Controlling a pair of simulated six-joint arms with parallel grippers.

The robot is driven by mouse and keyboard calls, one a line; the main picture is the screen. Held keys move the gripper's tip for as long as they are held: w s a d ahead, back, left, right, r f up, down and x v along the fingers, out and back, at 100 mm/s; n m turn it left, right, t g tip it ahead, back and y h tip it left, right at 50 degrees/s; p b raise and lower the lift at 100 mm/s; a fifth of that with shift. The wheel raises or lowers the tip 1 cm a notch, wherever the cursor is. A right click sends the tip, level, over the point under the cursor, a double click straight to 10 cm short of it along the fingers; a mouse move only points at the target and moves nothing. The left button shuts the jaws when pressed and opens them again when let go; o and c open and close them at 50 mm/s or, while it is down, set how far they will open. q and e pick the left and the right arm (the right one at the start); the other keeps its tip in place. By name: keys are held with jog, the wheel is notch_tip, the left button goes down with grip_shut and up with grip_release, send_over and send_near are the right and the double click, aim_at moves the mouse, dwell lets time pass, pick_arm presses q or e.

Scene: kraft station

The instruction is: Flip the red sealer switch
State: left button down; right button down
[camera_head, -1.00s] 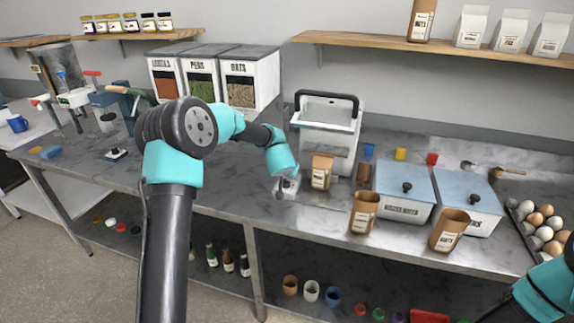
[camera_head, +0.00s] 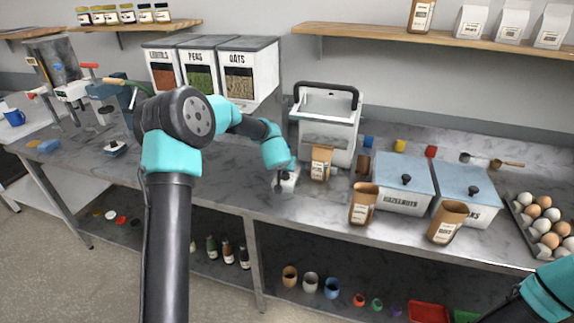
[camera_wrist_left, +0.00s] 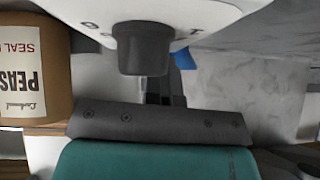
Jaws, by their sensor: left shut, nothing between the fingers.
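The white sealer machine (camera_head: 326,140) with a black handle stands against the back wall in the head view. My left gripper (camera_head: 285,181) is low in front of it, at a small white box (camera_head: 289,184) on the counter. In the left wrist view my left gripper (camera_wrist_left: 160,92) is shut and empty, its fingers below a white panel (camera_wrist_left: 192,12) with O and I marks. A dark block (camera_wrist_left: 143,48) sticks out of that panel, close to the fingertips; I cannot tell whether they touch. No red switch colour shows. My right gripper is out of view.
A brown paper bag (camera_head: 321,162) stands just right of my left gripper; the wrist view shows a bag labelled PEAS (camera_wrist_left: 30,75). Two lidded bins (camera_head: 403,204) and two open paper bags stand to the right.

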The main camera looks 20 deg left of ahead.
pick_arm(q)
jog(key=shift+d, duration=0.15)
jog(key=shift+w+d+r, duration=0.15)
jog(key=shift+d+r, duration=0.1)
jog(key=shift+d, duration=0.4)
jog(key=shift+r, duration=0.15)
